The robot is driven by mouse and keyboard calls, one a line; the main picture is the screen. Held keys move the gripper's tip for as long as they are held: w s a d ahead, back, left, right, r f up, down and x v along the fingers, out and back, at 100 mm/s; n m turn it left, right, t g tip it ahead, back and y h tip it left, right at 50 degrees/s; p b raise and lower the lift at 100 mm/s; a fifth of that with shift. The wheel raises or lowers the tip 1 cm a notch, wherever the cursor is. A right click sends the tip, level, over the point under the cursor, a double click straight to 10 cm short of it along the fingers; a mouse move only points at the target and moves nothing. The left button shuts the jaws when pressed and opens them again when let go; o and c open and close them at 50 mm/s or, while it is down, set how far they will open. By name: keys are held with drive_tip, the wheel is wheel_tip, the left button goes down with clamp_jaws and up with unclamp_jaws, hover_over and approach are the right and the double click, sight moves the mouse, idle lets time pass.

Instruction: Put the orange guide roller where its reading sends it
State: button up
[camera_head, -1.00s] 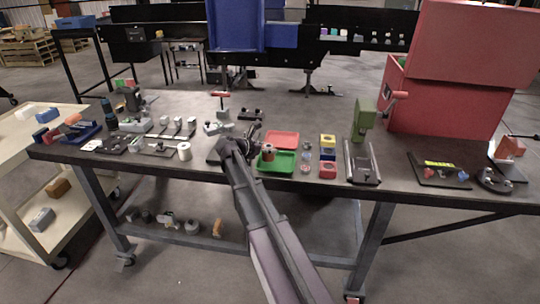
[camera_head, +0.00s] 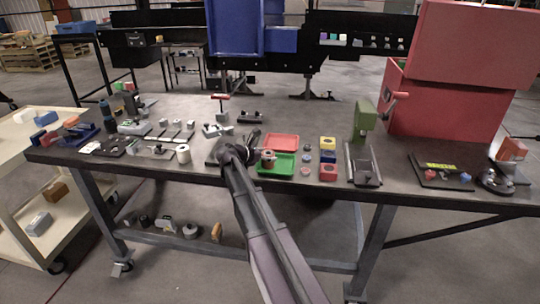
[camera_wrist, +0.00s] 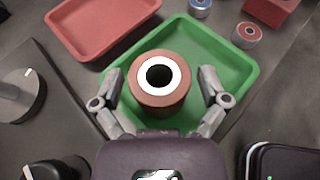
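The orange guide roller (camera_wrist: 160,95), with a white ring and dark hole on its top, stands upright in the wrist view over the green tray (camera_wrist: 235,55). It appears to be in the tray, but contact with its floor is hidden. My gripper (camera_wrist: 160,82) is open around the roller, one finger on each side, with green showing between each finger and the roller. In the head view the roller (camera_head: 268,156) shows small at the left of the green tray (camera_head: 283,172). The red tray (camera_wrist: 75,28) lies beside the green one. No reading is legible.
Small round parts, one with a blue ring (camera_wrist: 200,8) and one with a red ring (camera_wrist: 246,36), stand right of the trays. A grey knob (camera_wrist: 18,92) is at left. A green press (camera_head: 363,120) and a red cabinet (camera_head: 432,108) stand farther right.

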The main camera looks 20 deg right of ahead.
drive_tip(key=shift+r, duration=0.15)
idle(0.3)
drive_tip(key=shift+a+r, duration=0.1)
drive_tip(key=shift+a, duration=0.05)
drive_tip(key=shift+s+a+r+p, duration=0.1)
drive_tip(key=shift+a+r+p, duration=0.15)
drive_tip(key=shift+p, duration=0.2)
drive_tip(key=p+v, duration=0.4)
drive_tip(key=v, duration=0.7)
drive_tip(key=s+a+f+m+g+y, duration=0.1)
drive_tip(key=s+a+f+m+y, duration=0.2)
drive_tip(key=s+m, duration=0.3)
drive_tip(key=s+a+f+m+g+y, duration=0.1)
drive_tip(key=s+a+f+m+y, duration=0.3)
drive_tip(key=s, duration=0.6)
drive_tip(key=s+a+f+m+y, duration=0.3)
drive_tip(key=s+m+y, duration=0.3)
drive_tip(key=s+m, duration=0.2)
drive_tip(key=shift+f+m+g, duration=0.4)
drive_tip(key=shift+f+m, duration=0.45)
drive_tip(key=shift+m, duration=0.35)
